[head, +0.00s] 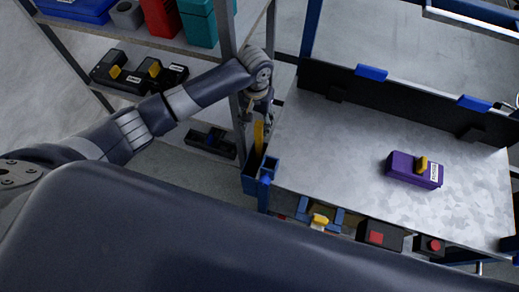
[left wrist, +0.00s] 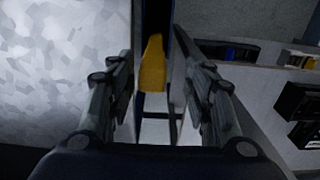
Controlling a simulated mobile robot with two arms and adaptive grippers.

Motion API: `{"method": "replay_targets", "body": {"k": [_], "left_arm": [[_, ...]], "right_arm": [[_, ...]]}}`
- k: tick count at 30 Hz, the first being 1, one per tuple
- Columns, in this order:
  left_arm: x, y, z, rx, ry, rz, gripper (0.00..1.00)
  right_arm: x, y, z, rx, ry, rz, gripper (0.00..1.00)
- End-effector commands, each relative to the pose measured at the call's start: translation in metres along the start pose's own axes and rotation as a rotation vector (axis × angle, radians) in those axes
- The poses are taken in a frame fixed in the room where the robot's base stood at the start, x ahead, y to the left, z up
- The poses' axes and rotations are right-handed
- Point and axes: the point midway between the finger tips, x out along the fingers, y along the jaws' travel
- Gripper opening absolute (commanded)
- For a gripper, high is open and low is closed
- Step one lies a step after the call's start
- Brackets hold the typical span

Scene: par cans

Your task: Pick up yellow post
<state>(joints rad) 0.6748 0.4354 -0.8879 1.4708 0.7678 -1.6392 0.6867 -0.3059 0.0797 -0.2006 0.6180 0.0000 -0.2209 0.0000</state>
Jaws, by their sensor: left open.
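The yellow post (head: 259,136) stands at the left end of the grey metal table, by a dark blue holder (head: 253,178) at its corner. My left gripper (head: 260,108) is above the post and points down at it. In the left wrist view the yellow post (left wrist: 153,66) shows in the gap between the two open fingers of my left gripper (left wrist: 156,85). I see bare space on both sides of the post, so the fingers look apart from it. How far the fingertips reach along it I cannot tell. My right gripper is out of view.
The metal tabletop (head: 340,155) bears a purple box (head: 405,170) with a yellow part. A shelf rack (head: 228,25) with boxes stands at left, its upright close behind my left gripper. Red-marked dark boxes (head: 380,238) sit below the table's front edge.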

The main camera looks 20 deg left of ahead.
Motion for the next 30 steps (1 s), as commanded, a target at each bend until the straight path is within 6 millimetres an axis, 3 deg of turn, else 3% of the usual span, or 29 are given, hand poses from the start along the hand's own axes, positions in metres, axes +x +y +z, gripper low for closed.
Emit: {"method": "replay_targets", "body": {"k": [14, 23, 29, 30], "left_arm": [[0.054, 0.008, -0.003, 0.000, 0.000, -0.001, 0.47], [0.059, 0.008, -0.003, 0.001, 0.002, 0.000, 0.47], [0.059, 0.008, -0.003, 0.001, 0.002, -0.001, 0.02], [0.059, 0.008, -0.003, 0.001, 0.002, -0.001, 0.02]], "right_arm": [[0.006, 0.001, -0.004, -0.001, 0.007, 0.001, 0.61], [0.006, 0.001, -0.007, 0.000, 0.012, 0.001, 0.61], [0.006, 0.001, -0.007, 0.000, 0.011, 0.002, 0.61], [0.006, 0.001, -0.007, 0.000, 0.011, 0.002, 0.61]]}}
